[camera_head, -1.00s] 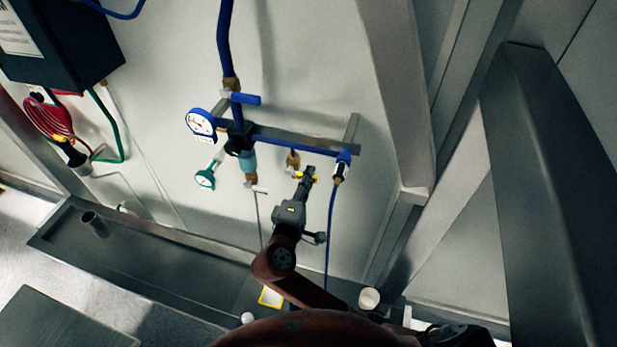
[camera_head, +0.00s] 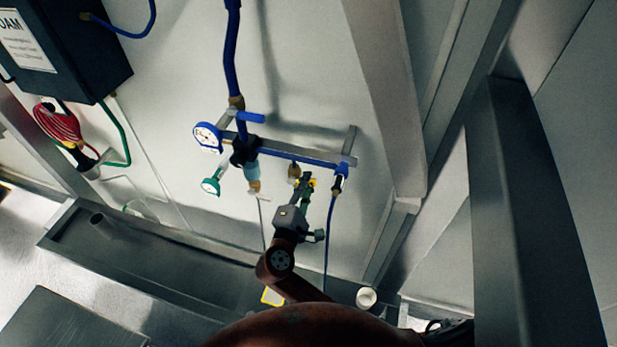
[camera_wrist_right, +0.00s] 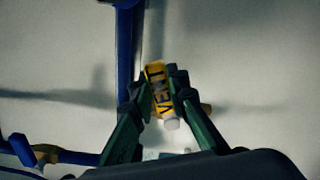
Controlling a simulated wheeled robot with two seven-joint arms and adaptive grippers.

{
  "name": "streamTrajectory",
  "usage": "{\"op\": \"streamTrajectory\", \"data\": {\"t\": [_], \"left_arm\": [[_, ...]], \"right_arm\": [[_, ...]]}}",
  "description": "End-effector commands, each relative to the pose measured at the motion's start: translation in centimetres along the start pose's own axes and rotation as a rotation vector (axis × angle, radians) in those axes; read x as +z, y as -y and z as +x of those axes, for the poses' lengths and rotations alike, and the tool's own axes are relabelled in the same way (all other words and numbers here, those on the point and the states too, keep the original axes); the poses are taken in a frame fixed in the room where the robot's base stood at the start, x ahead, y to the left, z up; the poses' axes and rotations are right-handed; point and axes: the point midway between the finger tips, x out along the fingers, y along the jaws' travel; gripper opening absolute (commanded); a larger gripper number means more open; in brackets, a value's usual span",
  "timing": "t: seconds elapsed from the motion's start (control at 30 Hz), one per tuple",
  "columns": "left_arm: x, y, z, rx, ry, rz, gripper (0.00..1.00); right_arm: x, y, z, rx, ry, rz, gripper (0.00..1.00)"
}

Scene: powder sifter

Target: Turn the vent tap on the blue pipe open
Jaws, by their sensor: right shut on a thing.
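The yellow vent tap handle (camera_wrist_right: 158,88), with the black word VENT, stands nearly upright in the wrist view, slightly tilted. My right gripper (camera_wrist_right: 160,90) is shut on it, one dark green finger touching each side. In the head view my right gripper (camera_head: 306,187) is at the brass fitting (camera_head: 294,172) below the blue pipe (camera_head: 300,154). Only a bit of yellow (camera_head: 311,183) shows there, and the fingers hide most of the handle. My left gripper is not in view.
A metal trough (camera_head: 150,262) runs below.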

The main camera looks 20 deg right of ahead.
Motion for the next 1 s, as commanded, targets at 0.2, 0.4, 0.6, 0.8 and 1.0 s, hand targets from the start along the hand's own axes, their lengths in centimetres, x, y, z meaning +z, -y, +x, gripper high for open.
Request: {"op": "streamTrajectory", "data": {"t": [0.2, 0.4, 0.6, 0.8, 1.0], "left_arm": [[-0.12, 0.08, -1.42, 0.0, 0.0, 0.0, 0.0], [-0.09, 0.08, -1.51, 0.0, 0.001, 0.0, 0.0], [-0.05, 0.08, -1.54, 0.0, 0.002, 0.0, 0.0], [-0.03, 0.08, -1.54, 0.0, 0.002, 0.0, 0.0], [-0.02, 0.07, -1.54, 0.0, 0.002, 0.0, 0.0]], "right_arm": [[-0.06, -0.9, -0.02, 0.001, -0.001, -0.131, 0.0], [-0.18, -1.17, 0.0, 0.001, -0.001, -0.206, 0.0], [-0.23, -1.31, 0.01, 0.001, -0.001, -0.236, 0.0], [-0.24, -1.31, 0.01, 0.001, -0.001, -0.239, 0.0], [-0.23, -1.31, 0.0, 0.001, -0.001, -0.238, 0.17]]}}
